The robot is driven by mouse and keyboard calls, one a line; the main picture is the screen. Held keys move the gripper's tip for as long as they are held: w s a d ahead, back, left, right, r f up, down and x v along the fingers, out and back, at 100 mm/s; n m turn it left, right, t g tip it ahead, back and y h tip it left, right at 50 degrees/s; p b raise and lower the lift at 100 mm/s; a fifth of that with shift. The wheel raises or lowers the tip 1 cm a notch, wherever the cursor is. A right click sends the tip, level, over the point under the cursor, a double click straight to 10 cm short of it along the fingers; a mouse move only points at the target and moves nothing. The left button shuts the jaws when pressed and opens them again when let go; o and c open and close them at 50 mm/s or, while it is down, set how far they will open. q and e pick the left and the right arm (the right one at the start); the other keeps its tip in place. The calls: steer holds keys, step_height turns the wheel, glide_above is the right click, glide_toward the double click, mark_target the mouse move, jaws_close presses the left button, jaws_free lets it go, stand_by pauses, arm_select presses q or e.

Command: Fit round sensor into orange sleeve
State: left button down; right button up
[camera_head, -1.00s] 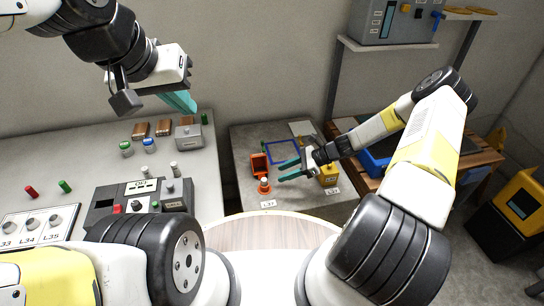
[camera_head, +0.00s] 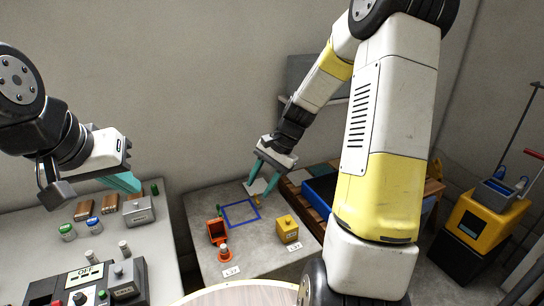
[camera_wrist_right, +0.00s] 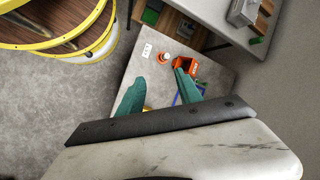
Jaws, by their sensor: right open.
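On the small grey table in the head view, a small orange piece with a pale round top (camera_head: 224,252) stands in front of an open orange box (camera_head: 217,231). I cannot tell for sure which is the orange sleeve or whether the pale top is the round sensor. Both also show in the right wrist view, the pale-topped piece (camera_wrist_right: 167,57) beside the orange box (camera_wrist_right: 186,65). My right gripper (camera_head: 263,179) is open and empty, pointing down over the table's back part. My left gripper (camera_head: 124,182) hangs above the left table; its finger gap is not clear.
A blue square outline (camera_head: 240,214) and a yellow box (camera_head: 288,229) are on the small table, with white labels (camera_head: 231,271) at its front. The left table holds jars (camera_head: 67,231), a grey box (camera_head: 138,210) and a control panel. A blue bin (camera_head: 320,191) stands at right.

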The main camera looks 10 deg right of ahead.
steer(key=s+d+r+n+t+h, duration=0.1)
steer(key=s+r+n+t+h, duration=0.2)
steer(key=s+r+n, duration=0.6)
steer(key=s+r+t, duration=0.2)
steer(key=s+r, duration=0.7)
steer(key=s, duration=0.1)
steer(key=shift+d+r+t, duration=0.15)
steer(key=shift+r+t, duration=0.25)
arm_select(q)
steer(key=shift+s, duration=0.1)
